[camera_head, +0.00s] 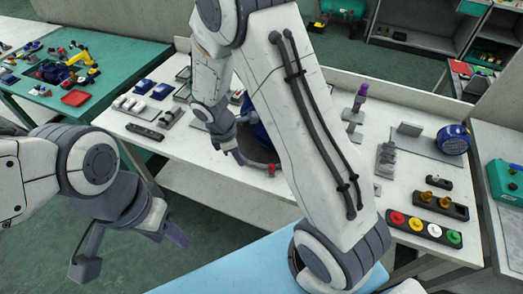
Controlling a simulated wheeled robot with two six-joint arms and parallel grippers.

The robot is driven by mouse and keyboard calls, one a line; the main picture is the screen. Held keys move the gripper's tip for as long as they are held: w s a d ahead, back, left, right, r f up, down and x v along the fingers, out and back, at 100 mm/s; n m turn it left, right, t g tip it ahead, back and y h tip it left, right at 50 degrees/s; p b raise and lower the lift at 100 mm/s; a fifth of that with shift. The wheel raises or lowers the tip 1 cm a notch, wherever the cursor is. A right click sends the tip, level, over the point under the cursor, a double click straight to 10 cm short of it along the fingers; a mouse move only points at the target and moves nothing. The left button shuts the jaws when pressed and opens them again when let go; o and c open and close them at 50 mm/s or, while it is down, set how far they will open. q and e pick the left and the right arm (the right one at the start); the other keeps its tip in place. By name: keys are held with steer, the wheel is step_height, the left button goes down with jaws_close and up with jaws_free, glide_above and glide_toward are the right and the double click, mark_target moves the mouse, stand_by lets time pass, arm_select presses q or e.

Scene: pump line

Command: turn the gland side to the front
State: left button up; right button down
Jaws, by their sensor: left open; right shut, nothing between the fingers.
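A dark blue body (258,133), which looks like the pump, stands on a round grey base (259,155) in the middle of the white bench. My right arm covers most of it, so I cannot tell which way its gland side faces. A small red piece (271,169) shows at the base's front edge. My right gripper (237,155) is shut and empty at the left side of the blue body and base; I cannot tell whether it touches them. My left gripper (130,252) is open and empty, low in front of the bench and away from the pump.
The white bench (185,140) carries blue and grey parts at left. At right are a purple-topped tool (359,97), a blue round unit (453,139) and a strip of coloured buttons (425,230). A green table (110,60) stands at left. My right arm crosses the middle.

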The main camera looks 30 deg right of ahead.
steer(key=shift+n, duration=0.6)
steer(key=x, duration=0.4)
steer(key=d+x, duration=0.1)
steer(key=x, duration=0.3)
steer(key=d+x, duration=0.1)
steer(key=x, duration=0.3)
steer(key=shift+w+r, duration=0.15)
steer(key=shift+w, duration=0.25)
steer(key=d, duration=0.1)
steer(key=d+p, duration=0.1)
steer(key=d, duration=0.1)
steer(key=shift+s+d+r, duration=0.1)
steer(key=shift+s+r, duration=0.1)
steer(key=shift+r, duration=0.05)
arm_select(q)
step_height(320, 180, up, 2)
steer(key=shift+r, duration=0.2)
arm_select(e)
steer(key=shift+d, duration=0.3)
